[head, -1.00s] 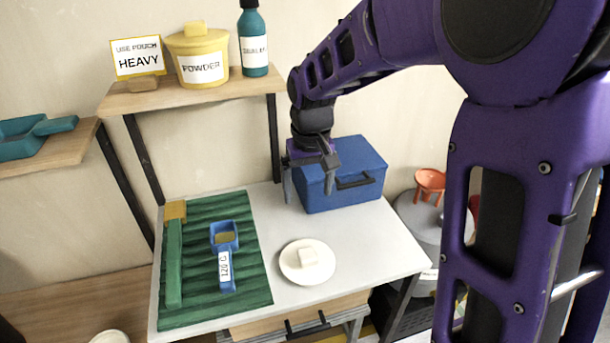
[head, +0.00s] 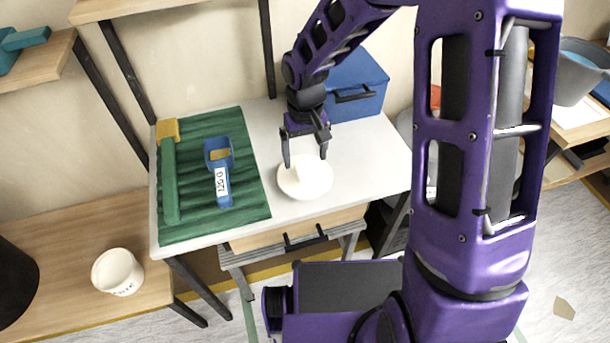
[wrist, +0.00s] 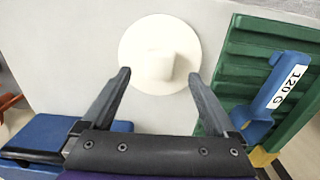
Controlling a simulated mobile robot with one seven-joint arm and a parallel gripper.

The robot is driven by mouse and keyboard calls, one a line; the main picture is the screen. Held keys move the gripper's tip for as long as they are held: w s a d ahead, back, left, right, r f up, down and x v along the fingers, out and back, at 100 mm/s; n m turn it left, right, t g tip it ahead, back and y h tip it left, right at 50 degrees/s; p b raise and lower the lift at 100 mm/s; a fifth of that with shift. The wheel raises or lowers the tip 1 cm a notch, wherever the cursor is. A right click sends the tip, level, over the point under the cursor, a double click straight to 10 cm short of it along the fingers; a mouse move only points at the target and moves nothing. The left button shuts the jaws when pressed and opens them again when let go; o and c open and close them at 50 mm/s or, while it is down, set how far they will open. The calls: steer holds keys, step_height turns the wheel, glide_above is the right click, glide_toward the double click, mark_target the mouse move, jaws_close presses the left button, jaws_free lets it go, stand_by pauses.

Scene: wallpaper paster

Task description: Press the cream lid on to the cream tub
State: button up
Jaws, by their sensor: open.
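The cream lid (head: 303,188), a round disc with a square knob on top, lies flat on the white table. My gripper (head: 305,162) is open and empty, pointing down just above the lid. In the wrist view the lid (wrist: 160,27) lies ahead, with its knob (wrist: 162,65) between the open fingertips (wrist: 159,74). I cannot tell exactly how high the fingertips are above it. The cream tub (head: 117,271) stands upright and open on the lower wooden bench at the left, with partly visible dark lettering.
A green ridged mat (head: 190,222) with a blue scoop marked 120 G (head: 219,170) and a green bar (head: 171,182) lies left of the lid. A blue box (head: 355,88) stands behind my gripper. A dark rounded object (head: 15,282) is left of the tub.

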mark_target(305, 168)
step_height(305, 168, down, 5)
steer(key=shift+w+b, duration=0.15)
steer(key=shift+b, duration=0.25)
steer(key=c, duration=1.4)
steer(key=shift+r, duration=0.1)
steer(key=shift+c, duration=0.2)
